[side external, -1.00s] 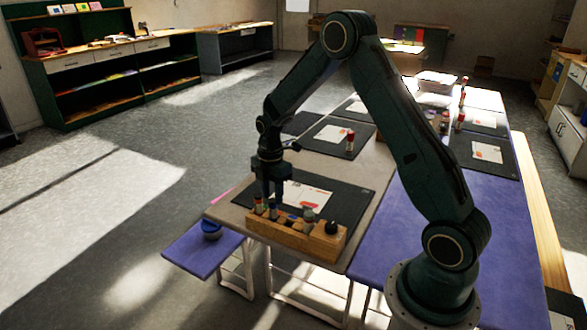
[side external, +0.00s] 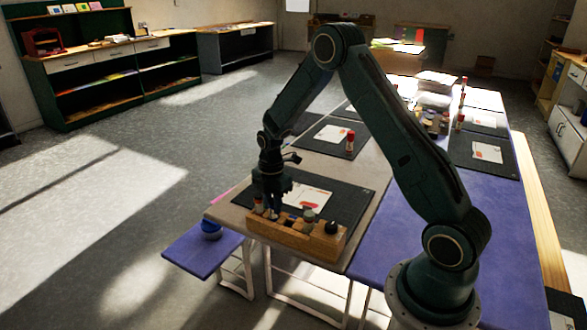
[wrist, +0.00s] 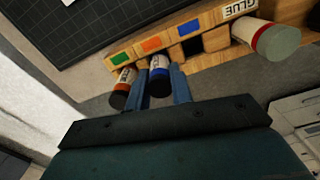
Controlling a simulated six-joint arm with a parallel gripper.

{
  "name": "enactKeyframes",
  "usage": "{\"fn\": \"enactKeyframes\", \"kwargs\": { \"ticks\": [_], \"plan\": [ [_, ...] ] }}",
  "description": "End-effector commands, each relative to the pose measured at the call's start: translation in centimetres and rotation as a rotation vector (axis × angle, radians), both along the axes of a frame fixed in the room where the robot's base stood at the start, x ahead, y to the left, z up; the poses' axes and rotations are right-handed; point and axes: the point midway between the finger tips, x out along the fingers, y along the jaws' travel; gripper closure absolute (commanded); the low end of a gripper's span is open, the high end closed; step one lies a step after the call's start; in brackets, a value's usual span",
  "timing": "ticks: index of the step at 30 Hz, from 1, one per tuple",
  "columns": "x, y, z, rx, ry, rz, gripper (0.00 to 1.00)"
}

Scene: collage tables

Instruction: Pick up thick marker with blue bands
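The thick marker with blue bands (wrist: 160,79) stands in a slot of a wooden rack (wrist: 217,41), with its dark end toward the wrist camera. My gripper (wrist: 162,86) has its two blue fingers down on either side of this marker. The fingers look open around it; firm contact on both sides cannot be made out. In the side external view my gripper (side external: 272,203) is low over the left part of the rack (side external: 318,245), and its fingers hide most of the marker.
A red-banded marker (wrist: 123,89) stands close beside my left finger in the wrist view. A white glue tube with a red band (wrist: 266,39) leans at the rack's right end. A dark mat (side external: 342,200) with a paper (side external: 307,197) lies behind the rack.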

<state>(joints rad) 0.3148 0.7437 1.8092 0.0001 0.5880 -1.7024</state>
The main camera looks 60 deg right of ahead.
Motion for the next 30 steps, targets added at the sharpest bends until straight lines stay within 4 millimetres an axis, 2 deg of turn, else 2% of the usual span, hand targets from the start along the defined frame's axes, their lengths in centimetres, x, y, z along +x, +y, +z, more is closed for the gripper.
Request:
{"fn": "enactKeyframes", "kwargs": {
  "ticks": [1, 2, 17, 23, 30],
  "plan": [
    [0.0, 0.0, 0.0, 0.000, 0.000, 0.000, 0.92],
    [0.0, 0.0, 0.0, 0.000, 0.000, 0.000, 0.98],
    [0.0, 0.0, 0.8, 0.000, -0.001, 0.000, 0.98],
    [0.1, 0.0, 2.8, -0.001, -0.003, 0.000, 0.98],
    [0.1, 0.0, 7.2, -0.002, -0.006, 0.000, 0.98]
  ]
}}
